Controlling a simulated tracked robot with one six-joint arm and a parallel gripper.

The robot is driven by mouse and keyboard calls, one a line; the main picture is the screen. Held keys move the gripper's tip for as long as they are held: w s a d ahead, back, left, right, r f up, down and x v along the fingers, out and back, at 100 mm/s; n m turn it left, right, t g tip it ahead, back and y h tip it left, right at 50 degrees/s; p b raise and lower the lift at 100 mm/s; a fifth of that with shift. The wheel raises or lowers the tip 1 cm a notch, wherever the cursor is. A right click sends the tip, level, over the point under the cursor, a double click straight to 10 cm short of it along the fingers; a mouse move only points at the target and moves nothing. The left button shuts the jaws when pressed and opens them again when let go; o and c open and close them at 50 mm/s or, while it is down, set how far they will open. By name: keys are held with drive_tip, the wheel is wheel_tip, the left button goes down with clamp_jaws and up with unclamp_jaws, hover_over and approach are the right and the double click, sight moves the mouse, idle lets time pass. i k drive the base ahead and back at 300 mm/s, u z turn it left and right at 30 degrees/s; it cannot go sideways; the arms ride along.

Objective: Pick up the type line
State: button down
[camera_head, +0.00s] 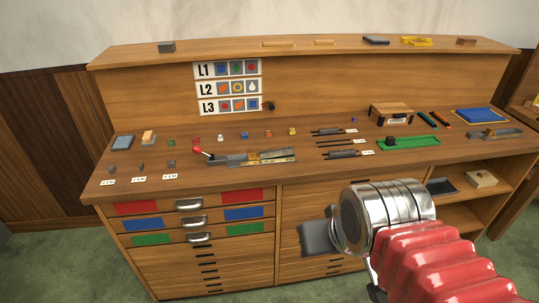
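I cannot single out the type line at this size. A metal casting device (250,157) with a red-knobbed lever (199,152) lies at the middle front of the bench top. It has a long grey and brass-coloured bed, and any type line in it is too small to tell. My gripper (317,238) shows at the lower right, in front of the cabinet and below the bench top's front edge. It is apart from everything on the bench. Its dark end points left, and the fingers are too unclear to tell open from shut.
A chart with L1, L2 and L3 rows (229,88) hangs on the back panel. Small coloured pieces (245,135) stand in a row behind the device. Dark tools (336,142), a green tray (430,140), a cardboard box (391,113) and a grey metal tool (495,134) lie to the right.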

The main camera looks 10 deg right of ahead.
sight(271, 153)
drive_tip(key=z, duration=0.05)
drive_tip(key=i, duration=1)
drive_tip(key=u, duration=0.3)
drive_tip(key=k, duration=0.65)
drive_tip(key=u, duration=0.6)
drive_tip(key=k, duration=0.7)
drive_tip(key=u, duration=0.5)
drive_tip(key=i, duration=0.95)
drive_tip(key=u, duration=0.1)
